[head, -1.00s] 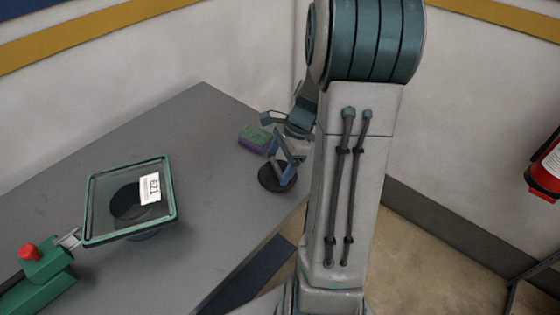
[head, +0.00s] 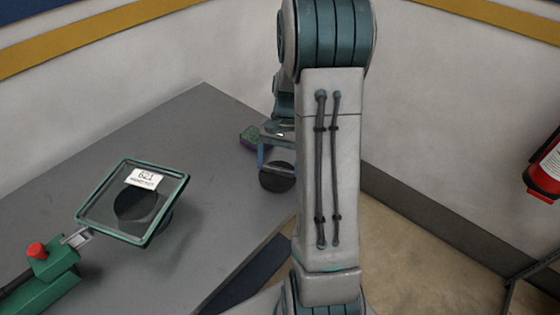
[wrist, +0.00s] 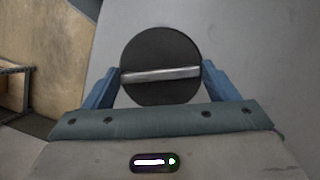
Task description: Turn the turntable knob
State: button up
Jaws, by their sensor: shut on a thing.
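The knob is a black disc with a silver bar across it. In the wrist view the knob (wrist: 160,92) sits between the two blue fingers of my gripper (wrist: 161,76), which close on opposite ends of the bar. In the head view the knob (head: 278,182) stands near the right edge of the grey table, with my gripper (head: 272,160) over it, partly hidden by my arm. The green-framed glass turntable (head: 111,235) is on the left of the table, with a white 621 label (head: 146,178) and a black disc seen through it.
A green device with a red button (head: 37,250) is left of the turntable. The grey table (head: 215,215) is clear between turntable and knob. A red extinguisher (head: 546,172) hangs at far right.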

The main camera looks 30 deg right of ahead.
jog(key=n+h, duration=0.1)
jog(key=n, duration=0.2)
jog(key=n+g+h, duration=0.1)
jog(key=n, duration=0.2)
jog(key=shift+w+a, duration=0.15)
jog(key=shift+w, duration=0.05)
jog(key=shift+r, duration=0.1)
dwell(0.4)
jog(key=o, duration=0.9)
jog(key=shift+o, duration=0.2)
jog(key=v, duration=1.3)
jog(key=shift+w+r+b, duration=0.2)
jog(key=shift+r+b, duration=0.15)
jog(key=shift+b, duration=0.05)
jog(key=shift+a, duration=0.1)
